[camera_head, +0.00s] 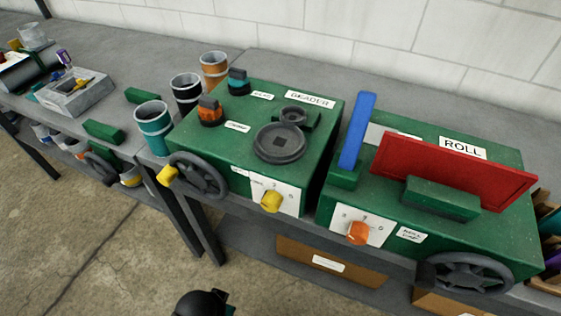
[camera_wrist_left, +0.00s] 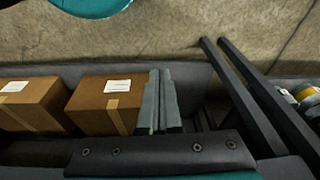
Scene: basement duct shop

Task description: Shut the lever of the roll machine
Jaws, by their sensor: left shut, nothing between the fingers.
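The roll machine (camera_head: 462,226) is a green box labelled ROLL at the right of the head view. A blue bar (camera_head: 357,130), which looks like its lever, stands raised at the machine's left side, above a small green block. A red plate (camera_head: 450,172) stands along the top behind a green block (camera_head: 442,198). My left gripper (camera_wrist_left: 161,75) shows in the left wrist view with its fingers together and nothing between them, apart from the lever. A dark part of mine shows at the bottom of the head view. My right gripper is in neither view.
The green beader machine (camera_head: 225,150) stands just left of the roll machine, with a narrow gap between. Its handwheel (camera_head: 197,176) and the roll machine's handwheel (camera_head: 465,272) stick out in front. Cups stand left of the beader. Cardboard boxes (camera_wrist_left: 107,97) sit on the lower shelf.

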